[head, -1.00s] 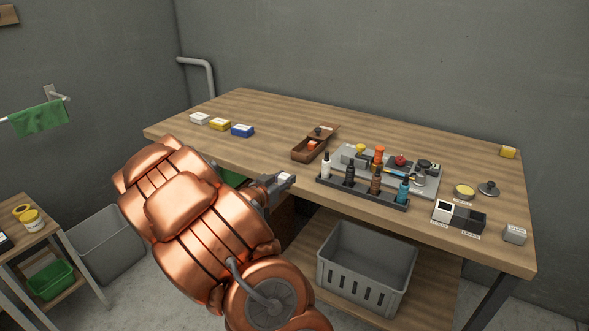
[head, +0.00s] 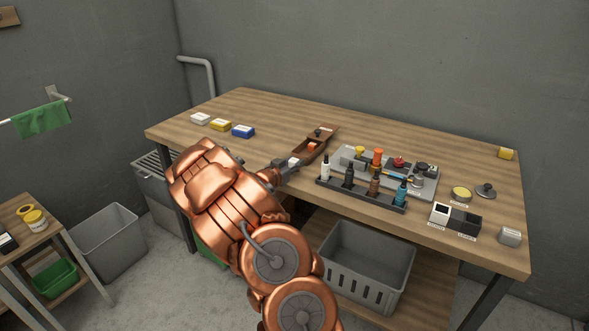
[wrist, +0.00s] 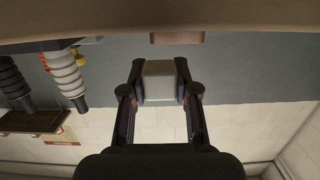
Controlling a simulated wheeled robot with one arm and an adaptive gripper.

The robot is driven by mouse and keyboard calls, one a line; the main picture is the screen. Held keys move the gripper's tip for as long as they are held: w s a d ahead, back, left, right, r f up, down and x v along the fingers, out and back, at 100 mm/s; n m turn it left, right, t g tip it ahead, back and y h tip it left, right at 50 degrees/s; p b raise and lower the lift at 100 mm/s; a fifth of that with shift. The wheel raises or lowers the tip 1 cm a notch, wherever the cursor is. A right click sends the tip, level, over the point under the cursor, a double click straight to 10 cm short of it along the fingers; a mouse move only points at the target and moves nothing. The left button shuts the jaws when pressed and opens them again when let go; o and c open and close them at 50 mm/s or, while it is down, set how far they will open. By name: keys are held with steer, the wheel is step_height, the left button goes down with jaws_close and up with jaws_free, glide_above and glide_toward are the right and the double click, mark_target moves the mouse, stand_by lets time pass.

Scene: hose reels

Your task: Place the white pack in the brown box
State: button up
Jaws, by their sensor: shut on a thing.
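My gripper (head: 287,166) is shut on a small white pack (head: 294,162) at the table's front edge. In the wrist view the pack (wrist: 159,82) sits between the two fingertips. The brown box (head: 308,157) is on the table just beyond and right of the gripper, its lid open toward the back. A small orange-red item (head: 311,146) lies in it. My gripper partly hides the box's near end. The pack looks close to the box, but I cannot tell whether they touch. Another white pack (head: 200,118) lies at the table's left.
A yellow pack (head: 220,125) and a blue pack (head: 243,131) lie to the left. A dark rack (head: 345,195) of several bottles stands close right of the box, with a grey tray (head: 428,184) behind it. The wood behind the box is clear.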

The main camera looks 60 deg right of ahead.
mark_target(295, 174)
steer(key=shift+w+d, duration=0.1)
steer(key=shift+d, duration=0.5)
steer(key=shift+d+f+p, duration=0.15)
steer(key=shift+f+p, duration=0.15)
steer(key=shift+p, duration=0.05)
steer(key=shift+w+f, duration=0.1)
steer(key=shift+f, duration=1.25)
steer(key=shift+f, duration=0.15)
steer(key=o, duration=0.9)
steer(key=shift+o, duration=0.2)
steer(key=shift+p, duration=0.55)
